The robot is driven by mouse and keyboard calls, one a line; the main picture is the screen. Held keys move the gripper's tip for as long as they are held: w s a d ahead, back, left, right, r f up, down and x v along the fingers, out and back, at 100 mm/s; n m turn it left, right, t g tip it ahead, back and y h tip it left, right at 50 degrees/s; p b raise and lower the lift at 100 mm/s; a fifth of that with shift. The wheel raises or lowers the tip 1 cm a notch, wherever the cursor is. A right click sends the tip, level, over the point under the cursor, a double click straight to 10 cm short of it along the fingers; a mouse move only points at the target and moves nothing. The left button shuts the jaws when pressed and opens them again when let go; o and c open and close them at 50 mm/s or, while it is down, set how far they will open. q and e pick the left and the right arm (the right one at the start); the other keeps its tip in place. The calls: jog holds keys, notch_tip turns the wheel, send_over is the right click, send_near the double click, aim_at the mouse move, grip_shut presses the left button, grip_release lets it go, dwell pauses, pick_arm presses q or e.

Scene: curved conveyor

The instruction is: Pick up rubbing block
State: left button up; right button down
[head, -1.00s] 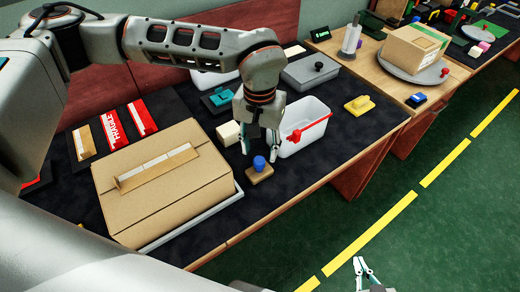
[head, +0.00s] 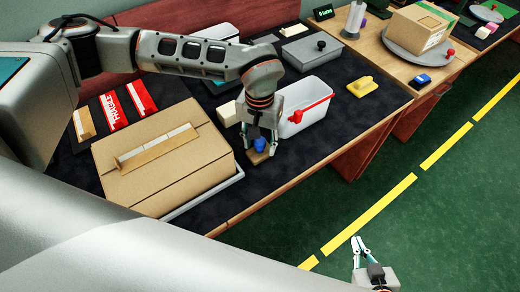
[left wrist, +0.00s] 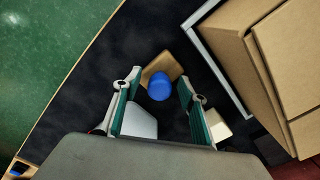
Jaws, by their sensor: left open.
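The rubbing block, a flat tan wooden piece (head: 254,157) with a round blue knob, lies on the dark bench mat in front of the white bin. My left gripper (head: 260,149) points down over it, open, with a finger on each side of the knob. In the left wrist view the blue knob (left wrist: 160,86) sits between the open fingertips (left wrist: 159,80), with gaps on both sides. The tan base shows behind the knob. My right gripper (head: 359,243) hangs over the floor at the lower right, away from the bench; its finger gap is unclear.
A large cardboard box (head: 165,182) on a grey tray stands close left of the block. A cream block (head: 228,114) and a yellow handled block (head: 361,87) are nearby. The bench edge is in front.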

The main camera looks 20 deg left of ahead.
aim_at(260, 141)
pick_arm(q)
grip_shut()
jog(key=shift+r, duration=0.15)
notch_tip(260, 141, up, 20)
jog(key=shift+p, duration=0.4)
